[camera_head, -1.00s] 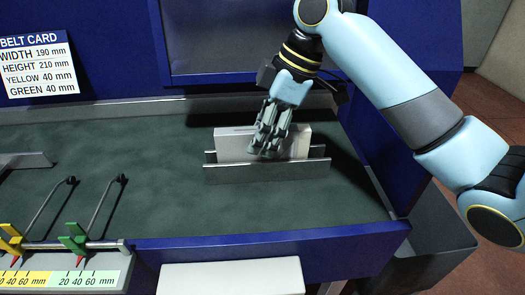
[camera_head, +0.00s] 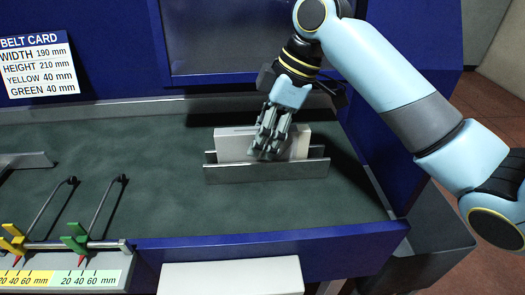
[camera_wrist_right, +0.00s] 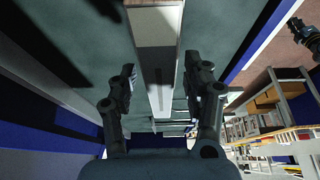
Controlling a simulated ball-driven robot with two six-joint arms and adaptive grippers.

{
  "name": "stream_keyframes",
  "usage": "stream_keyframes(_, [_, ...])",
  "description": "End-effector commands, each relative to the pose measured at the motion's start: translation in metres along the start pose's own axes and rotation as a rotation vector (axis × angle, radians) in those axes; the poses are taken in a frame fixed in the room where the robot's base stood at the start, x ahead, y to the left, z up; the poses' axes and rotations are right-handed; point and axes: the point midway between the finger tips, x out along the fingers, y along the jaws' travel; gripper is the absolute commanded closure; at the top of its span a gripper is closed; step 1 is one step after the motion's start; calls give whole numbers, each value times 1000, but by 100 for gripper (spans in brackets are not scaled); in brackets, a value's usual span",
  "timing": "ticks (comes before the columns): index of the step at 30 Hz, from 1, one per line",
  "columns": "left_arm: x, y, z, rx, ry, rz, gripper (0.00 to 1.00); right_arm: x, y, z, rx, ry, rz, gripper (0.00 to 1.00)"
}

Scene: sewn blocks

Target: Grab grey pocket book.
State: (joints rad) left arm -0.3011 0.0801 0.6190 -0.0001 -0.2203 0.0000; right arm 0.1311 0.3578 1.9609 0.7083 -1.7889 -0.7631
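A pale grey book (camera_head: 232,146) stands upright in a low metal holder (camera_head: 267,174) on the dark green surface. My right gripper (camera_head: 266,150) points down at the book, its fingers overlapping the upper part in the head view. In the right wrist view the book (camera_wrist_right: 159,85) runs between the two fingers (camera_wrist_right: 163,88), which are spread with a narrow gap visible on each side. The fingers hide part of the book in the head view. My left gripper is out of view.
A blue rim (camera_head: 270,247) borders the green surface in front, with a white panel (camera_head: 232,276) below it. Yellow (camera_head: 12,240) and green (camera_head: 76,240) sliders with thin rods stand at front left.

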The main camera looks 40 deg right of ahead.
Motion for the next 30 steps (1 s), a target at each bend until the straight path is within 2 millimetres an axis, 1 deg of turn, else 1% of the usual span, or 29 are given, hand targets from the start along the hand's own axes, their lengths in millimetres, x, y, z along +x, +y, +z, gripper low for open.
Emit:
stream_keyframes(1, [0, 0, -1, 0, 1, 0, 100, 0, 0, 0, 0, 0, 0, 58])
stream_keyframes(9, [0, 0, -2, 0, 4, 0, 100, 0, 0, 0, 0, 0, 0, 93])
stream_keyframes(11, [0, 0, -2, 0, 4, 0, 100, 0, 0, 0, 0, 0, 0, 100])
stream_keyframes(21, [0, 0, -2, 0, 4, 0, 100, 0, 0, 0, 0, 1, 1, 100])
stream_keyframes(25, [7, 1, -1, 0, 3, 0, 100, -3, 1, -2, -1, 1, 4, 100])
stream_keyframes(26, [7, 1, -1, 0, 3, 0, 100, -7, 1, -3, -2, 1, 4, 100])
stream_keyframes(30, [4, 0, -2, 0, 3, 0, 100, -36, 2, -16, -3, 3, 7, 100])
